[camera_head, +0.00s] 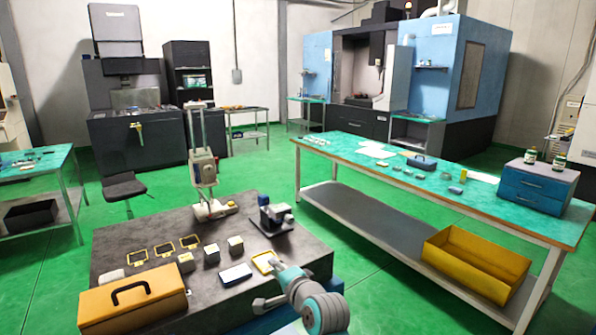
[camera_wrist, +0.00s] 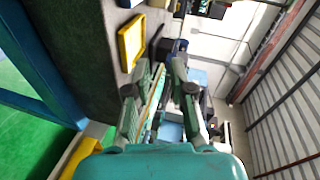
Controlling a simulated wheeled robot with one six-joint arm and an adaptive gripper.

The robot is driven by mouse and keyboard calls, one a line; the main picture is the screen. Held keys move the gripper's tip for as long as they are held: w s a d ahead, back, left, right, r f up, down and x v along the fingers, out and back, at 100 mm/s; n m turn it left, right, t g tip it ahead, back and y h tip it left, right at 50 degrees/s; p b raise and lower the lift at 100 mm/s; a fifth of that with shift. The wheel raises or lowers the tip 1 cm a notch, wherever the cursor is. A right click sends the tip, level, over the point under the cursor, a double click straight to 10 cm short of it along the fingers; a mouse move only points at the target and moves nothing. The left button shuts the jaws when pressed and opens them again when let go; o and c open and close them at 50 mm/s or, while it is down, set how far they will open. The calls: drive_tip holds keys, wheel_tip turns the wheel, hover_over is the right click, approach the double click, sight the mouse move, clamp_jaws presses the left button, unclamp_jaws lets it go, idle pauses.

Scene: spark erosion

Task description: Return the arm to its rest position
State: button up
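My arm (camera_head: 312,298) shows at the bottom centre of the head view, teal and grey, near the front right corner of the dark worktable (camera_head: 150,245). Its gripper end points away, just beside a yellow-rimmed tray (camera_head: 262,262). In the wrist view my gripper (camera_wrist: 158,64) has its two fingers apart with nothing seen between them. The yellow tray (camera_wrist: 131,42) shows there beyond the left finger, on the dark tabletop. The fingers look clear of the tray, but the exact gap is hard to tell.
The worktable also holds a yellow toolbox (camera_head: 133,298), several small blocks (camera_head: 211,254), a white-topped tray (camera_head: 235,274), a black fixture (camera_head: 270,217) and a tall column instrument (camera_head: 205,170). A long green-topped bench (camera_head: 340,150) stands right, with a yellow bin (camera_head: 475,262) below. Green floor lies between.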

drive_tip(key=s+d+f+n+h, duration=0.1)
drive_tip(key=s+d+f, duration=0.45)
drive_tip(key=f, duration=0.25)
drive_tip(key=s+d+f+n+h, duration=0.1)
drive_tip(key=s+d+f, duration=0.3)
drive_tip(key=s+f, duration=0.35)
drive_tip(key=s+d+f+n+h, duration=0.1)
drive_tip(key=s+d+f, duration=0.2)
drive_tip(key=s, duration=0.3)
drive_tip(key=s+d+f+t+h, duration=0.1)
drive_tip(key=s+d+f, duration=0.1)
drive_tip(key=s, duration=0.3)
drive_tip(key=s+d+f+n+h, duration=0.1)
drive_tip(key=s+d+f, duration=0.2)
drive_tip(key=s, duration=0.3)
drive_tip(key=s+d+r+n+h, duration=0.1)
drive_tip(key=s+d+n, duration=0.25)
drive_tip(key=s, duration=1.35)
drive_tip(key=s+d+r+n, duration=0.1)
drive_tip(key=s+r, duration=0.3)
drive_tip(key=s, duration=0.3)
drive_tip(key=s+d+r+n+h, duration=0.1)
drive_tip(key=s+d+r+n, duration=0.1)
drive_tip(key=s+r, duration=0.3)
drive_tip(key=s, duration=0.3)
